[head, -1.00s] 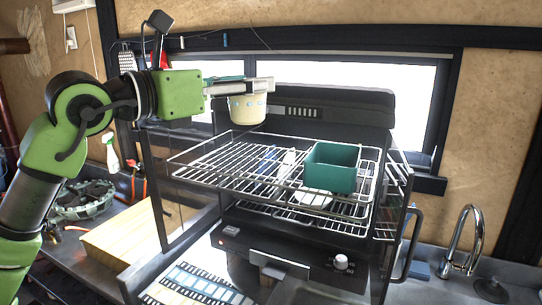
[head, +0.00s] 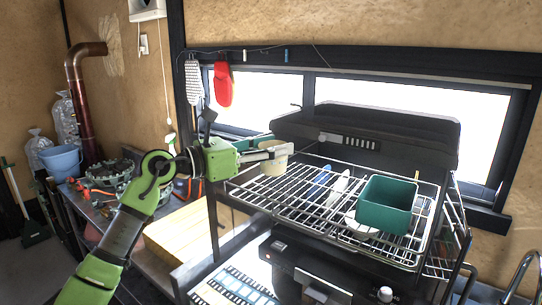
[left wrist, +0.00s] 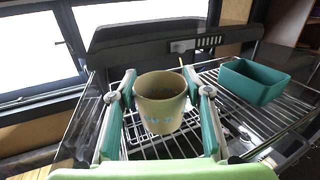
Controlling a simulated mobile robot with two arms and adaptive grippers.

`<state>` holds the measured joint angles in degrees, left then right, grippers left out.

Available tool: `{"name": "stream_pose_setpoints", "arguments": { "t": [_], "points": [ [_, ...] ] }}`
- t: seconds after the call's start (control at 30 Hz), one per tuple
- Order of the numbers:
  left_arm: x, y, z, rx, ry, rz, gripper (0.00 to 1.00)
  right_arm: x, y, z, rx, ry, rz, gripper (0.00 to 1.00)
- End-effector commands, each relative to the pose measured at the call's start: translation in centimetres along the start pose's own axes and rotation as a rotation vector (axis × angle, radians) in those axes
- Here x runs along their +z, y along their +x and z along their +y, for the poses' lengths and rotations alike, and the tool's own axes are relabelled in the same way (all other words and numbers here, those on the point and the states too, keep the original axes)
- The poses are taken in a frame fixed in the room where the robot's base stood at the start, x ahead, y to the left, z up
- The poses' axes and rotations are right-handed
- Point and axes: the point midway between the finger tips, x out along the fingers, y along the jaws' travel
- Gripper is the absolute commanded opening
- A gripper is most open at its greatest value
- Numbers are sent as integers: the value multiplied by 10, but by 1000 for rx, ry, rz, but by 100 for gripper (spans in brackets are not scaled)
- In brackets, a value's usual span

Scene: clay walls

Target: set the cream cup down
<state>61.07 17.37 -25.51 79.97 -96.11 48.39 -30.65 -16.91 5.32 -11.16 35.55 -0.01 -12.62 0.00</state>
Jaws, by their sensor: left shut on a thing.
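The cream cup (head: 273,165) is upright between the fingers of my left gripper (head: 268,150), which is shut on it. In the left wrist view the cup (left wrist: 160,104) shows its open rim and bluish marks, with a green-and-grey finger on each side. The cup is at the back left of the wire rack (head: 285,196). I cannot tell whether its base touches the wires or hangs just above them. My right gripper is not in view.
A teal square bin (head: 386,204) stands on the rack's right side, beside a white dish (head: 360,224) and upright plates (head: 338,188). The rack's front left wires are bare. A dark panel (head: 365,135) stands behind the rack. A faucet (head: 522,272) is at far right.

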Motion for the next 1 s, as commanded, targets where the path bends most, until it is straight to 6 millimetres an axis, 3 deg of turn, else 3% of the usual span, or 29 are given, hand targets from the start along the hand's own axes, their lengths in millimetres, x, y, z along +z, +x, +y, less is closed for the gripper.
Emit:
{"name": "stream_pose_setpoints", "arguments": {
  "t": [0.27,0.5,0.7,0.73,0.77,1.0],
  "points": [
    [-31,0,7,0,-4,2,22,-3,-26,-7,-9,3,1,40],
    [-39,0,7,1,0,0,22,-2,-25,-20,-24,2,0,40],
    [-43,0,7,1,0,1,22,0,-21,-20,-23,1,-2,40],
    [-42,0,7,0,0,2,53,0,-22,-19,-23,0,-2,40],
    [-42,0,7,0,0,2,61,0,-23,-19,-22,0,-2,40],
    [-41,0,7,1,-1,2,62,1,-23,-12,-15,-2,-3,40]
  ]
}}
